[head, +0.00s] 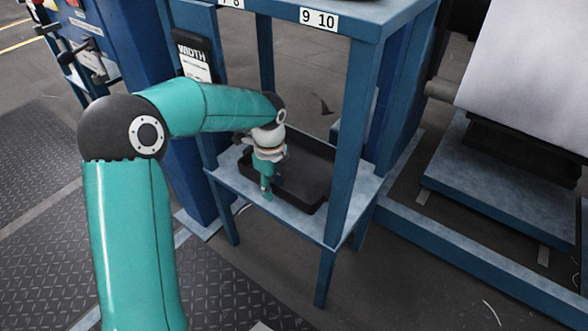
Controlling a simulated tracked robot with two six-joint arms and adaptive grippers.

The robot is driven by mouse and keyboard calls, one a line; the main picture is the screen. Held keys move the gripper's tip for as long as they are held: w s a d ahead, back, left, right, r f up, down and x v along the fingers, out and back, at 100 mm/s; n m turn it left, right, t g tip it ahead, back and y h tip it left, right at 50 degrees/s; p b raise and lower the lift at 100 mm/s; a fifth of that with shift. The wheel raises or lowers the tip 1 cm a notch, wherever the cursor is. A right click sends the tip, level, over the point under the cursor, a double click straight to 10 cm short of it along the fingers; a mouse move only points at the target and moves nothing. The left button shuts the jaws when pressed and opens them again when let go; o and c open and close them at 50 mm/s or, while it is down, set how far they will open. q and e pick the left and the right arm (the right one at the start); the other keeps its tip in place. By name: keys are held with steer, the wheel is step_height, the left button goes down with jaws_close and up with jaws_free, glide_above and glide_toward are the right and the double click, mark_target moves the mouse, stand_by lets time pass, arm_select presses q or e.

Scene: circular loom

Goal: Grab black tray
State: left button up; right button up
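The black tray (306,181) lies on the lower shelf of a blue metal stand, in the middle of the head view. My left arm reaches in from the left between the stand's posts. My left gripper (268,188) points down at the tray's left front side, overlapping its rim in the picture. It covers part of that rim, and I cannot tell whether it touches the tray. Its fingers are too small to tell whether they are open or shut. My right gripper is not in view.
The stand's shelf (300,220) has a bare strip in front of the tray. A blue post (352,130) stands at the tray's right front, and the stand's top (370,12) is overhead. A large white roll (530,70) is at the right.

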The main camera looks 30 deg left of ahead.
arm_select(q)
jaws_close()
steer(key=shift+r, duration=0.15)
